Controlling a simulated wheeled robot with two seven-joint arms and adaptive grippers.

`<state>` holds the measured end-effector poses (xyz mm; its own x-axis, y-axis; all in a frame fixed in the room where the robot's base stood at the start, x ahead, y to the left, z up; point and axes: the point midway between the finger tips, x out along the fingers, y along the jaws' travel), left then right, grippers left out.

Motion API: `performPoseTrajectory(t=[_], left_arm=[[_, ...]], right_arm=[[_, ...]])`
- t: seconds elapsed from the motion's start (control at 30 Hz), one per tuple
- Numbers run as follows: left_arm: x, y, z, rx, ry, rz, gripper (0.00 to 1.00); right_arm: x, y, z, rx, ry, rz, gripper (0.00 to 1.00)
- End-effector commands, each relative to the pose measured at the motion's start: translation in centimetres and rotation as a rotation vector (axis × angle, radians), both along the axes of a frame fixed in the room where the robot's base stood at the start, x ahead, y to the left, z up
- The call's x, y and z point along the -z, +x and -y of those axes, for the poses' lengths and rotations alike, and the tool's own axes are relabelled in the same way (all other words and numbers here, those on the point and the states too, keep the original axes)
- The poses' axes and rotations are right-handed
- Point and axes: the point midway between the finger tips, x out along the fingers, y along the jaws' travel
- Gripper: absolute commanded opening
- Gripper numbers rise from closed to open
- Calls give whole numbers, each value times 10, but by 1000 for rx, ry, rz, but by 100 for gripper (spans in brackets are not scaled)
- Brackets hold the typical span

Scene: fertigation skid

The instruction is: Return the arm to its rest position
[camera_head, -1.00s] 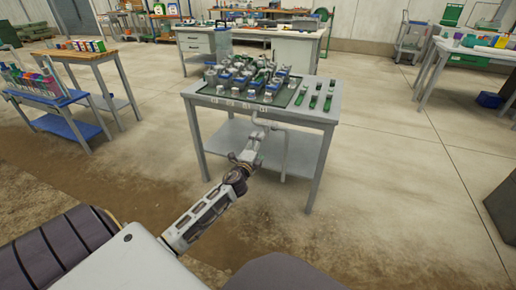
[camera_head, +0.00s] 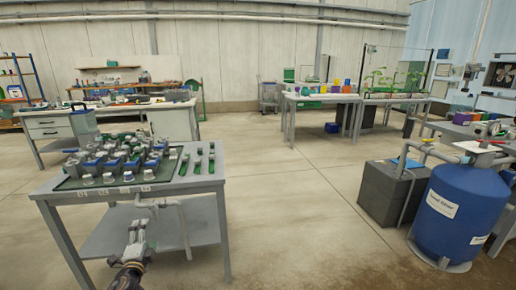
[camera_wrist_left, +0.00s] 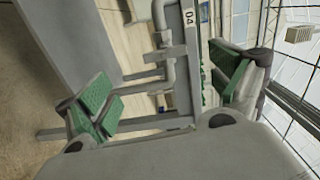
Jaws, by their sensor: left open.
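My left gripper (camera_head: 138,236) is in front of the grey valve table, below its top's front edge. In the left wrist view its two green-padded fingers (camera_wrist_left: 165,92) are spread apart with nothing between the pads. Beyond them are a grey bent pipe (camera_wrist_left: 166,62) and a plate marked 04 (camera_wrist_left: 190,18). In the head view the same pipe (camera_head: 180,222) hangs under the front of the table (camera_head: 207,183). My right gripper is not in view.
The table carries a manifold of grey, blue and green valves (camera_head: 120,158) and several green-handled parts (camera_head: 197,160). A blue tank (camera_head: 455,222) and a dark grey box (camera_head: 392,194) stand at right. Open concrete floor (camera_head: 300,220) lies between.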

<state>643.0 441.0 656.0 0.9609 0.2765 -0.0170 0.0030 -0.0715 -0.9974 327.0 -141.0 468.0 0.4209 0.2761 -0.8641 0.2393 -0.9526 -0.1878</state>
Motion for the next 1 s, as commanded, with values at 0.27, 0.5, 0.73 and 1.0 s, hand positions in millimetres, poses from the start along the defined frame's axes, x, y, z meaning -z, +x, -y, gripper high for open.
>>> performPoseTrajectory(t=[0.27, 0.5, 0.73, 1.0], left_arm=[[18, -14, -24, -168, -281, -38, 93], [27, -28, -2, -248, -578, -90, 93], [45, -49, 55, -268, -856, -201, 93], [83, -105, 153, -250, -1146, -432, 93]], right_arm=[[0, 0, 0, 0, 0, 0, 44], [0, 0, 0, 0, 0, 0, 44], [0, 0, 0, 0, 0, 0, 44], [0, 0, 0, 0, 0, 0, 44]])
